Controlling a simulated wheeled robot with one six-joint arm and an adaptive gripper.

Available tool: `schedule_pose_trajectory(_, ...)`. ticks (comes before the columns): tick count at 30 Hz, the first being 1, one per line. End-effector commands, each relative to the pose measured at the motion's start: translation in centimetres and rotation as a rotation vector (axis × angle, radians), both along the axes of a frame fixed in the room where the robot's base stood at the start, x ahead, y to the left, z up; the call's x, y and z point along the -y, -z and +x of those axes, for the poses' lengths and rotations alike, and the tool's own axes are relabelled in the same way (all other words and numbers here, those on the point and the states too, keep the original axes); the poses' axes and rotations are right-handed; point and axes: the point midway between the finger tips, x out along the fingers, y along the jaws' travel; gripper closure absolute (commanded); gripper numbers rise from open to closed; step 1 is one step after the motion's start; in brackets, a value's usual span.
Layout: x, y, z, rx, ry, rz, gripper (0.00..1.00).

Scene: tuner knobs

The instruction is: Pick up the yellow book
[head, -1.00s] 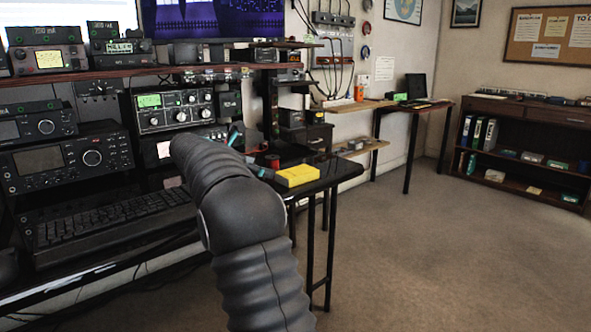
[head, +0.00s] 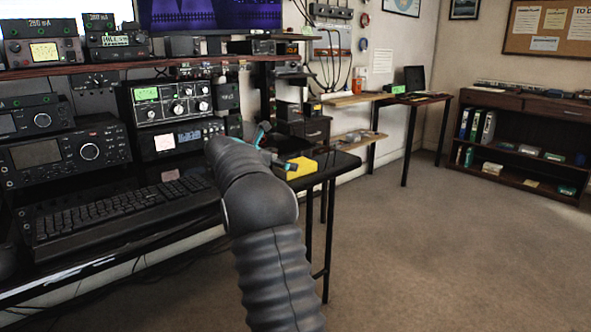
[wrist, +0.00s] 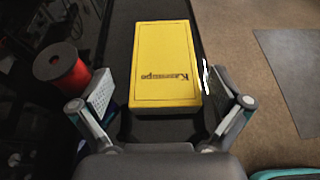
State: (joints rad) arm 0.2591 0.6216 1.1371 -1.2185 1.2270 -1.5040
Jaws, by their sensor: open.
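The yellow book (head: 302,168) lies flat on the right end of the black desk (head: 335,163), close to its edge. In the wrist view the yellow book (wrist: 165,62) lies ahead of my gripper, with dark lettering on its cover. My gripper (wrist: 160,106) is open, with one finger on each side of the book's near end. Whether the fingers touch the book I cannot tell. In the head view my arm hides most of the gripper (head: 270,150).
A red spool (wrist: 61,66) stands left of the book, close to the left finger. A keyboard (head: 120,207) and stacked radios (head: 70,155) fill the desk to the left. Open floor (head: 430,250) lies to the right. A bookcase (head: 520,140) stands at the far right.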

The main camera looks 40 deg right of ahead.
Motion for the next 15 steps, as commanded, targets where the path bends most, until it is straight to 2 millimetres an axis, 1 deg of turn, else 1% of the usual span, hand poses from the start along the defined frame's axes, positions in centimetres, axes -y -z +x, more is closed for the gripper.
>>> schedule_pose_trajectory(4, 2.0, 0.9, -0.4, -0.002, 0.003, 0.000, 0.00)
schedule_pose_trajectory(6, 2.9, 1.3, -0.3, -0.001, 0.002, 0.000, 0.00)
schedule_pose_trajectory(9, 3.7, 1.6, -0.3, -0.001, 0.002, 0.000, 0.00)
schedule_pose_trajectory(15, 3.9, 1.7, -0.3, 0.000, 0.000, 0.000, 0.00)
